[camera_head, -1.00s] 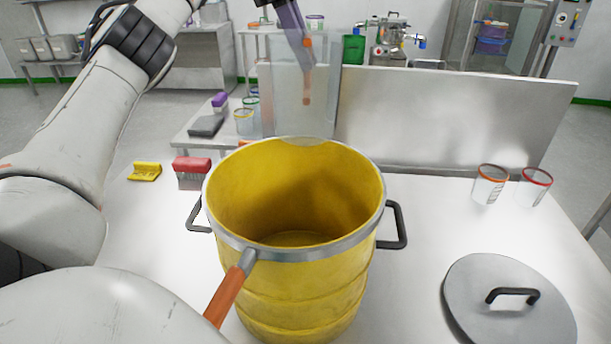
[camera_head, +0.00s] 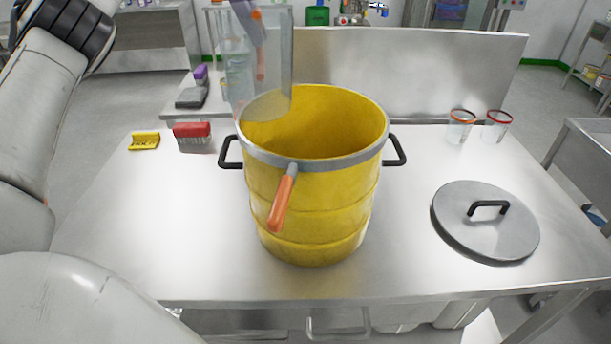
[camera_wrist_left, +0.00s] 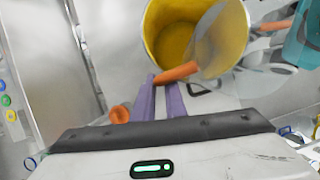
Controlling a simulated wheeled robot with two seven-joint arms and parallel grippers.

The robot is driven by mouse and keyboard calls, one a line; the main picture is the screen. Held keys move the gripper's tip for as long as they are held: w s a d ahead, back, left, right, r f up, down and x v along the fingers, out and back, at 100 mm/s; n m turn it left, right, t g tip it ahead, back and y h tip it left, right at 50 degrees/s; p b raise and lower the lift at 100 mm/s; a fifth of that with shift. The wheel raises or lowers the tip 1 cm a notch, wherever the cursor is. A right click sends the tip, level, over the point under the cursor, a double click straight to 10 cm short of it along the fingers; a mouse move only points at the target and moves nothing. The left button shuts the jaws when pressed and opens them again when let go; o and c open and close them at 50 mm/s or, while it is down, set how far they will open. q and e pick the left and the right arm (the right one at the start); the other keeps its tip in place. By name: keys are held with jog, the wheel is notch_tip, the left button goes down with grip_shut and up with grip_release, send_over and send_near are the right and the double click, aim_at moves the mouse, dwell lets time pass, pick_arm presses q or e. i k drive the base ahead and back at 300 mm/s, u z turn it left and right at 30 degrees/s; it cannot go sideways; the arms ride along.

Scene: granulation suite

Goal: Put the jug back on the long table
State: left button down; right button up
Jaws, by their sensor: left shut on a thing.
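The clear jug (camera_head: 280,72) hangs at the drum's back left rim in the head view, partly overlapping the opening in the picture. It has an orange handle (camera_wrist_left: 176,73). My left gripper (camera_wrist_left: 162,82) is shut on that handle with its purple fingers. In the head view the fingers (camera_head: 246,14) show at the top edge, seen partly through the jug. The wrist view shows the jug's see-through wall (camera_wrist_left: 222,38) in front of the drum; its contents cannot be told. My right gripper is not in view. The long table cannot be made out for sure.
An open yellow drum (camera_head: 318,215) stands on a steel table (camera_head: 150,245), an orange-handled tool (camera_head: 283,200) on its rim. A lid (camera_head: 470,235) and two clear cups (camera_head: 461,126) are right; red (camera_head: 192,130) and yellow (camera_head: 145,140) brushes left. A steel panel (camera_head: 420,75) stands behind.

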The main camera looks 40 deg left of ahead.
aim_at(387, 201)
jog(key=k, duration=0.5)
jog(key=z, duration=1.75)
jog(key=i, duration=3)
jog(key=u, duration=3.55)
